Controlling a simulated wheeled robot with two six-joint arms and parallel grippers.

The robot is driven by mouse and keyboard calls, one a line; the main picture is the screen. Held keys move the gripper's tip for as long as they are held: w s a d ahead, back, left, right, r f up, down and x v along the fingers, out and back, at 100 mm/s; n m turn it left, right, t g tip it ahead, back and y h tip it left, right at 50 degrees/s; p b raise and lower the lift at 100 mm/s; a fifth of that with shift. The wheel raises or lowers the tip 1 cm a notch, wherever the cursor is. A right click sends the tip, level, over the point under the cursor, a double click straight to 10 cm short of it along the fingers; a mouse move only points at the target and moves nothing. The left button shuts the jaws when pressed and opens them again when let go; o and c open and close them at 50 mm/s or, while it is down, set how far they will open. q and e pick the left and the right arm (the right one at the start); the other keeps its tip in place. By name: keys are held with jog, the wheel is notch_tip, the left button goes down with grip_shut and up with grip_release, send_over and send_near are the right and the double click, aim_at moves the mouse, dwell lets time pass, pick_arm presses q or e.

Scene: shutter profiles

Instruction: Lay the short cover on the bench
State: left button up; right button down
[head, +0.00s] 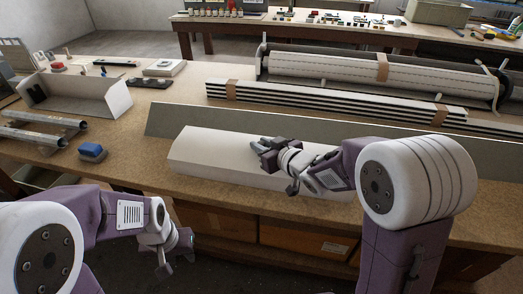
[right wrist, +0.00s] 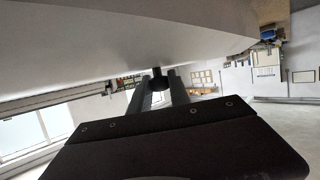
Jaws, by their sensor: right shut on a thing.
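The short cover (head: 215,155) is a smooth, off-white, slightly curved panel at the front of the bench (head: 130,178). My right gripper (head: 277,163) is shut on it near its middle, and my arm hides its right part. In the right wrist view the cover (right wrist: 130,35) fills the top of the picture, with the dark fingers (right wrist: 158,85) reaching up to it. I cannot tell whether the cover touches the bench top. My left gripper (head: 174,257) is empty and looks open, low in front of the bench's front edge.
A long grey panel (head: 400,150) lies just behind the cover. Behind it are striped slats (head: 330,101) and a roller (head: 330,70). At the left are an open white box (head: 85,100), metal rails (head: 40,128) and a blue block (head: 92,151).

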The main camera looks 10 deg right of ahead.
jog(key=shift+f, duration=0.75)
jog(key=shift+w+r, duration=0.1)
jog(key=shift+f, duration=0.2)
jog(key=c, duration=1.2)
grip_release()
jog(key=shift+c, duration=0.2)
